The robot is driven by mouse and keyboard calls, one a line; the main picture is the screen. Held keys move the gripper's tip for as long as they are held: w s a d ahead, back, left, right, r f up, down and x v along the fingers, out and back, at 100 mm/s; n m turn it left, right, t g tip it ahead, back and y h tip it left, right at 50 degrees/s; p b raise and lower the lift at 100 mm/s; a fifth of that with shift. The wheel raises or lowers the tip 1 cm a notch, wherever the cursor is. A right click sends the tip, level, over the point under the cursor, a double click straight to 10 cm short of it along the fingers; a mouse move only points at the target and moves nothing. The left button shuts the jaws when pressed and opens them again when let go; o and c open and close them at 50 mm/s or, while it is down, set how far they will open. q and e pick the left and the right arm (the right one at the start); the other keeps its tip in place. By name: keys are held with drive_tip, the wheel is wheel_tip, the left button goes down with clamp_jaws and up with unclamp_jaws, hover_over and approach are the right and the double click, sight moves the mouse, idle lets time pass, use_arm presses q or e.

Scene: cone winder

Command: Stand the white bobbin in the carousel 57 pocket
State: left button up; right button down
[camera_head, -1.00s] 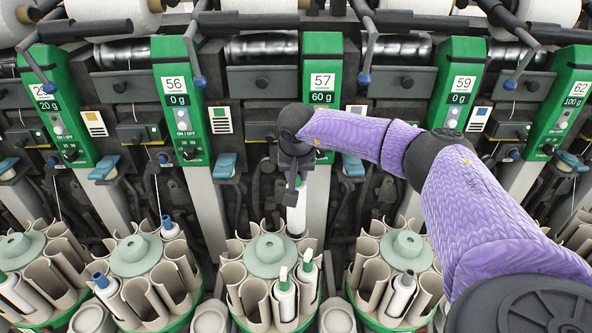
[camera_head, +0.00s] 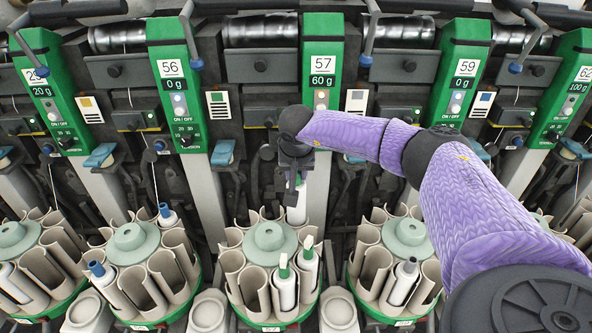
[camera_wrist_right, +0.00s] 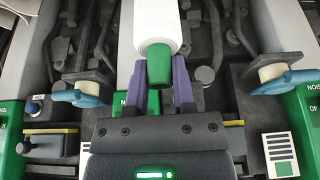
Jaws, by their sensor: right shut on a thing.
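The white bobbin (camera_head: 297,208) hangs roughly upright under my right gripper (camera_head: 294,182), at the back right of the carousel below the 57 unit. In the right wrist view the bobbin (camera_wrist_right: 157,32) shows a green tip, and the jaws of my right gripper (camera_wrist_right: 158,88) are shut on that tip. The carousel 57 (camera_head: 233,260) has a round pale green hub (camera_head: 269,243) ringed by beige pockets. The bobbin's lower end is at the back-right pockets; I cannot tell whether it is inside one. My left gripper is not in view.
Two green-tipped bobbins (camera_head: 285,289) (camera_head: 307,264) stand in front pockets of carousel 57. Neighbouring carousels (camera_head: 132,237) (camera_head: 404,232) hold bobbins with blue or dark tips. The green 57 unit (camera_head: 322,65) rises behind my wrist. Several front-left pockets of carousel 57 look empty.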

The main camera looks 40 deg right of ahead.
drive_tip(key=shift+f+b, duration=0.75)
drive_tip(key=shift+f, duration=1)
drive_tip(key=shift+f+b, duration=1.15)
drive_tip(key=shift+f, duration=0.35)
drive_tip(key=shift+f+b, duration=0.45)
drive_tip(key=shift+f, duration=0.3)
